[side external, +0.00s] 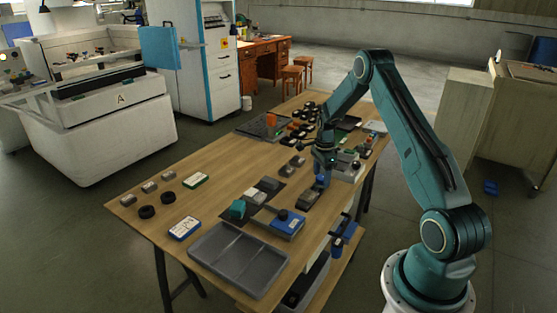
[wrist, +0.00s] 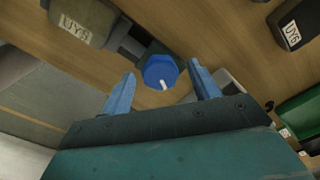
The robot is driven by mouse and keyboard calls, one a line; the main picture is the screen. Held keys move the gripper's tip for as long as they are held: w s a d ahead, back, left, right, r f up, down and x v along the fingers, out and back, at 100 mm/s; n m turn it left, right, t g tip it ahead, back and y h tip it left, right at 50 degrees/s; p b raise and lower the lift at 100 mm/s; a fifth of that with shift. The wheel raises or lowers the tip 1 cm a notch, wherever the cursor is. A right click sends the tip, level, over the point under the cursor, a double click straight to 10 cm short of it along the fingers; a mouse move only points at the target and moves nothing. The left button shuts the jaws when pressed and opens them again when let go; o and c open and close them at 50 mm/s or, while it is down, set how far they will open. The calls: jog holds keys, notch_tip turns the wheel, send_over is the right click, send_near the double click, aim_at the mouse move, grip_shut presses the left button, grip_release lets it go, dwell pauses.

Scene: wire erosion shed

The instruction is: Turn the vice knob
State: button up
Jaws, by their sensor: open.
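The blue vice knob (wrist: 161,71) shows in the wrist view, roundish with a white line on it. It sits against a dark grey part, and the rest of the vice is hard to make out. My gripper (wrist: 163,74) is open, with one blue finger on each side of the knob and visible gaps between them. Nothing is held. In the side view my gripper (side external: 322,181) points down at the table's right half, close to a dark block (side external: 308,201). The knob cannot be made out there.
The wooden table (side external: 150,222) carries several small blocks, a grey compartment tray (side external: 237,262) at the front and a blue-based fixture (side external: 284,223) left of my gripper. Labelled blocks (wrist: 88,20) (wrist: 291,33) flank the knob in the wrist view. The table's left part has bare room.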

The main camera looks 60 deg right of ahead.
jog(key=shift+c, duration=0.2)
jog(key=c, duration=0.9)
